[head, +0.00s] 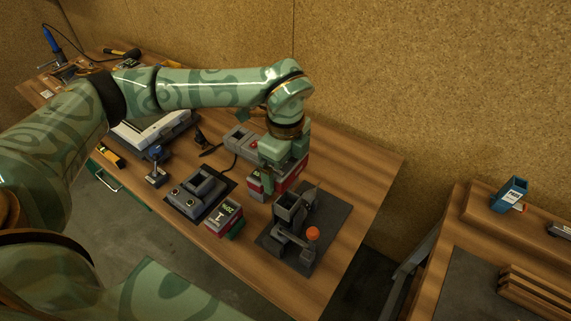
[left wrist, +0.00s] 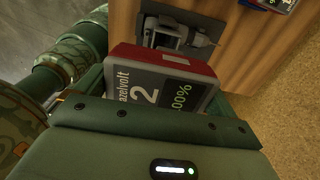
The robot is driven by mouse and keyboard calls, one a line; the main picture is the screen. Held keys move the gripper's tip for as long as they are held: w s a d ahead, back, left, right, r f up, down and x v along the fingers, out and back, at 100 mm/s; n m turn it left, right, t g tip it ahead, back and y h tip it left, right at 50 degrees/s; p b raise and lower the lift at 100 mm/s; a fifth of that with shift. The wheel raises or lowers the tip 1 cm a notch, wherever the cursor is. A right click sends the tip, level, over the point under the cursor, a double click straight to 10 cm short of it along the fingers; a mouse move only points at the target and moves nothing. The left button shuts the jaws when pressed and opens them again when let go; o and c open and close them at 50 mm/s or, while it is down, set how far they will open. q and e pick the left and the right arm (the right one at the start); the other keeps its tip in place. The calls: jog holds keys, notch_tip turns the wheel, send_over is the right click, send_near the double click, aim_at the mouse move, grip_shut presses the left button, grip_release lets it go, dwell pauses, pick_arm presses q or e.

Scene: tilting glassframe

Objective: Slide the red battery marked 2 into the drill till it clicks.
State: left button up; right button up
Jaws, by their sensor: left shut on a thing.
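The red battery marked 2 (left wrist: 150,88) has a grey face reading 100% and fills the middle of the left wrist view. My left gripper (head: 279,178) is shut on it; the gripper also shows in the left wrist view (left wrist: 165,120). In the head view the held battery's red side (head: 291,180) shows behind the finger, just beyond the dark mat. What looks like the drill (head: 288,207) lies on that mat, its open socket facing up, beside an orange knob. The battery is apart from the socket. My right gripper is not in view.
Another red battery (head: 227,213) with a lit display stands at the table's front edge beside a dark charger (head: 196,194). A grey box (head: 238,138) is behind. The table right of the mat (head: 333,235) is clear. A second bench (head: 455,240) stands right, across a gap.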

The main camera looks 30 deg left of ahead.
pick_arm(q)
notch_tip(320, 180, down, 5)
jog(key=b, duration=0.3)
jog(key=shift+f+b, duration=0.3)
jog(key=shift+b, duration=0.2)
jog(key=shift+f+b, duration=1.8)
jog(key=shift+f, duration=1)
dwell(0.7)
jog(key=o, duration=0.7)
jog(key=shift+r, duration=0.1)
notch_tip(320, 180, up, 16)
jog(key=shift+r, duration=0.1)
jog(key=shift+s, duration=0.15)
